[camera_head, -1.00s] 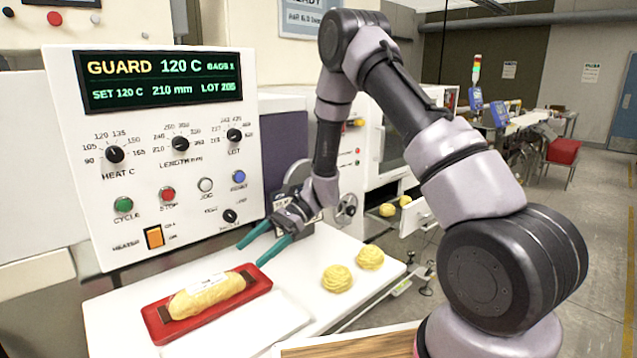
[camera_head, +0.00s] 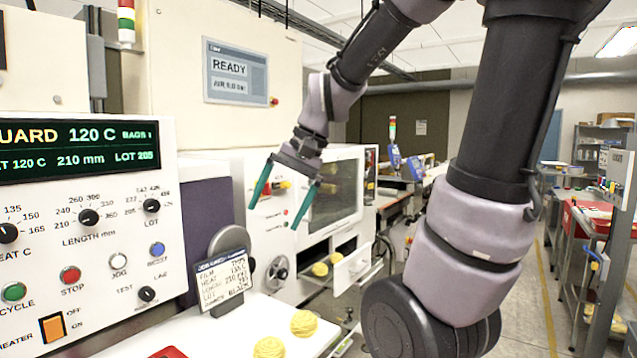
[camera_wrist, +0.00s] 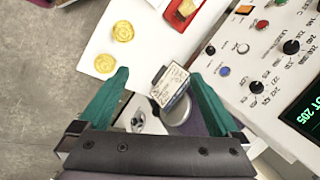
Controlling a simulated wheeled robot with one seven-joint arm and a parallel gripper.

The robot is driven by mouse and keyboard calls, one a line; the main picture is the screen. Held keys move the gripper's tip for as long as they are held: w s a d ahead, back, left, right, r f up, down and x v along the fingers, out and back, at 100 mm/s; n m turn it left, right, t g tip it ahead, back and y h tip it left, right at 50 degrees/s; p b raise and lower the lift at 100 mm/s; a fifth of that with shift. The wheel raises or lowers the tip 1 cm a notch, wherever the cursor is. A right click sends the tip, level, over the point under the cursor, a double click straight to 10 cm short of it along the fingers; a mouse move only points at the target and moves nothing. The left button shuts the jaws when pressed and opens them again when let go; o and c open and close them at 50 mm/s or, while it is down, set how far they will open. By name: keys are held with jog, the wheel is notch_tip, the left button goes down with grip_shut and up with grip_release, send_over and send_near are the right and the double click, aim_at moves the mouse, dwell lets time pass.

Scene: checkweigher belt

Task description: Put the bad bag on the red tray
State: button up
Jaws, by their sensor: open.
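In the head view only a corner of the red tray (camera_head: 168,352) shows at the bottom edge, and the bag is out of frame. My gripper (camera_head: 272,218) is open and empty, raised in the air in front of the white machine, well above the white table. In the wrist view its teal fingers (camera_wrist: 155,95) are spread wide, with nothing between them but the background.
Two yellow nests (camera_head: 303,323) (camera_head: 269,347) sit on the white table (camera_head: 225,322). A handwritten card (camera_head: 222,281) stands at its back edge. The control panel (camera_head: 90,240) is at left. More yellow nests (camera_head: 320,269) lie in an open drawer behind.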

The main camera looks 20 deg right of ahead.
jog(key=s+d+r+t+h, duration=0.2)
jog(key=s+d+r+t, duration=0.2)
jog(key=s+d+r, duration=0.1)
jog(key=shift+d+n+t+h, duration=0.3)
jog(key=shift+d+n, duration=0.1)
jog(key=shift+d, duration=0.3)
dwell(0.7)
